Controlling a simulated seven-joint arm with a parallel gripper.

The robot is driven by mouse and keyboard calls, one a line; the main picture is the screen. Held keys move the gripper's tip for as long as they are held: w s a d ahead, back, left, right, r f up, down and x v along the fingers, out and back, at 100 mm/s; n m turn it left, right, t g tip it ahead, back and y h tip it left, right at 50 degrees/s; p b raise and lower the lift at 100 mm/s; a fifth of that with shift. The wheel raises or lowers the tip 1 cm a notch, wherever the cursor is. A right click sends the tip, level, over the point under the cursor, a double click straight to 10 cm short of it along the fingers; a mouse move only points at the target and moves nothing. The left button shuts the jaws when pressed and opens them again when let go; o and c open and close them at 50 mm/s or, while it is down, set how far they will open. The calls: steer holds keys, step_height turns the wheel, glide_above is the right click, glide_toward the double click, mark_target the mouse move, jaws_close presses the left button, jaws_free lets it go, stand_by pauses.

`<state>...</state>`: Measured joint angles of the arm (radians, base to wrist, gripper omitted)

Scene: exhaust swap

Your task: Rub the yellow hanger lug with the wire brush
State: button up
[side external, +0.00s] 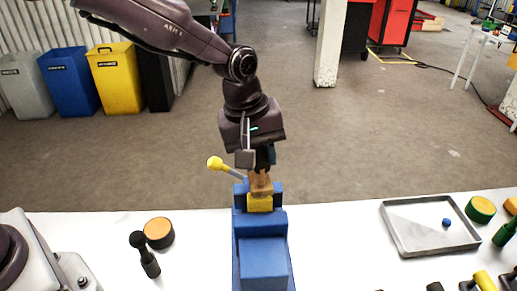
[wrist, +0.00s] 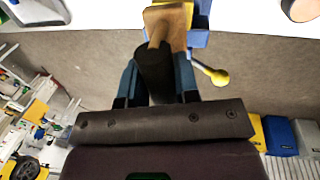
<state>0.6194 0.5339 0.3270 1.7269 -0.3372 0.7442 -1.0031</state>
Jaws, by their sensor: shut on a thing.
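The wire brush has a dark handle (wrist: 155,75) and a tan wooden head (wrist: 168,22); the head also shows in the side view (side external: 261,183). My gripper (wrist: 157,70) is shut on the dark handle, one blue-grey finger on each side. In the side view my gripper (side external: 257,158) points down over the blue fixture (side external: 262,258). The yellow hanger lug (side external: 260,203) is a blocky piece at the top of the fixture, directly below the brush head. They appear to touch, but the contact and the bristles are hidden. In the wrist view the head covers most of the lug.
A yellow-knobbed lever (side external: 215,163) sticks out left of the fixture, close to my gripper. A grey tray (side external: 398,222) with a small blue piece lies right. A dark knobbed tool (side external: 146,256) and an orange-topped disc (side external: 159,233) stand left. White table between is clear.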

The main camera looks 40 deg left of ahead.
steer(key=shift+s+d, duration=0.25)
steer(key=shift+d, duration=0.1)
steer(key=shift+s+d, duration=0.3)
steer(key=shift+s, duration=0.1)
steer(key=shift+s+d+f, duration=0.2)
steer(key=shift+s+d, duration=0.15)
steer(key=shift+s, duration=0.05)
steer(key=shift+w+r, duration=0.1)
steer(key=shift+r, duration=4)
